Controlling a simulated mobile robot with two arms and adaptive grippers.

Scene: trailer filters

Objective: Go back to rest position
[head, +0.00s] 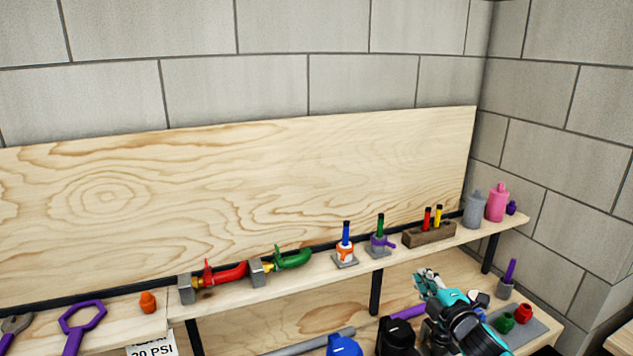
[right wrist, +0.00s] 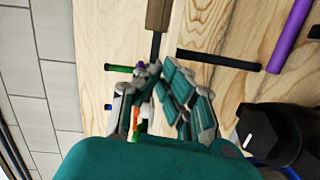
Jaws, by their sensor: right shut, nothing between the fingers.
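My right gripper (head: 428,274) is over the lower bench at the right of the head view, in front of the upper shelf (head: 310,285). In the right wrist view its fingers (right wrist: 152,70) come together at the tips with nothing held between them. It looks apart from the shelf items. My left gripper is in neither view.
The shelf holds red (head: 228,274) and green (head: 293,258) handled tools, bottles (head: 497,203) and a wooden block with pens (head: 429,236). Below are a black cap (head: 397,335), a blue cap (head: 344,346) and a red knob (head: 523,313). Black posts (head: 375,292) support the shelf.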

